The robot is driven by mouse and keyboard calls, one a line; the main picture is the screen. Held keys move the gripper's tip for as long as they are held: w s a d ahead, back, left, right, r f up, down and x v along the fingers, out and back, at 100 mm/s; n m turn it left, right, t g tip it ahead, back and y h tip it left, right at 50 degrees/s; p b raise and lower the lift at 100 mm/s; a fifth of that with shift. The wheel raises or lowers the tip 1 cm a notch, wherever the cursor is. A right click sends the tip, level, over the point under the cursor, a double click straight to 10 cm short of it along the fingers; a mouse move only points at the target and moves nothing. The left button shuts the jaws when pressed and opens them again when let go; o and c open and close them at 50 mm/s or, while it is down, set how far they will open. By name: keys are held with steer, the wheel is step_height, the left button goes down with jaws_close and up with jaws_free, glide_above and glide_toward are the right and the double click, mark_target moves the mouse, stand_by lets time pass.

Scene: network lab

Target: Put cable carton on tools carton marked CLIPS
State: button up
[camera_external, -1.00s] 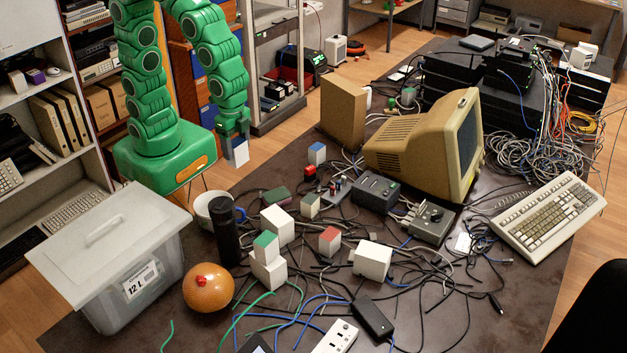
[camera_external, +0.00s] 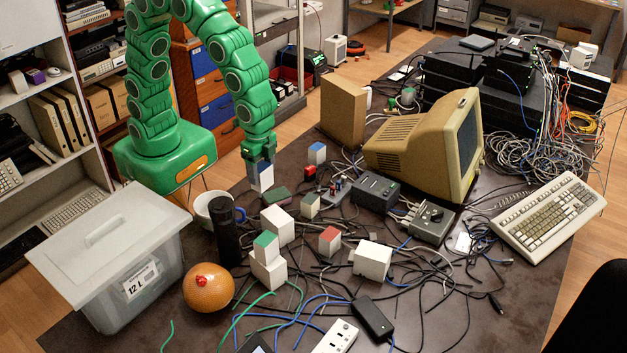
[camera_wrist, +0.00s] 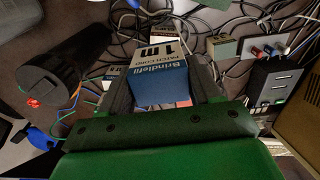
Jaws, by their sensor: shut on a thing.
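My gripper (camera_external: 262,160) is shut on a small white and blue carton (camera_external: 261,179). In the wrist view this carton (camera_wrist: 158,78), lettered "Patch cord 1m", sits between the two fingers of the gripper (camera_wrist: 163,75). Several other small cartons stand on the table: one with a green top (camera_external: 266,245), one with a red top (camera_external: 329,240), a grey-green one (camera_external: 310,205) and a blue-topped one (camera_external: 317,153). I cannot read CLIPS on any of them.
White boxes (camera_external: 372,261) and (camera_external: 277,228) stand among loose cables. A black cylinder (camera_external: 226,230), a white mug (camera_external: 206,206), an orange ball (camera_external: 208,289) and a lidded plastic bin (camera_external: 130,290) are at the left. A beige monitor (camera_external: 425,140) stands behind.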

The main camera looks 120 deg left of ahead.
steer(key=shift+w+f, duration=1.15)
steer(key=shift+f, duration=0.3)
steer(key=shift+w+f, duration=1.15)
steer(key=shift+f, duration=1.65)
steer(key=shift+f, duration=0.1)
steer(key=o, duration=1.1)
steer(key=shift+o, duration=0.2)
step_height(320, 180, up, 11)
steer(key=s+r, duration=0.3)
steer(key=s, duration=0.9)
steer(key=s+r+g, duration=0.1)
steer(key=s+r, duration=0.2)
steer(key=s, duration=1)
steer(key=s+r, duration=0.3)
steer(key=s, duration=1)
steer(key=shift+a+g, duration=0.4)
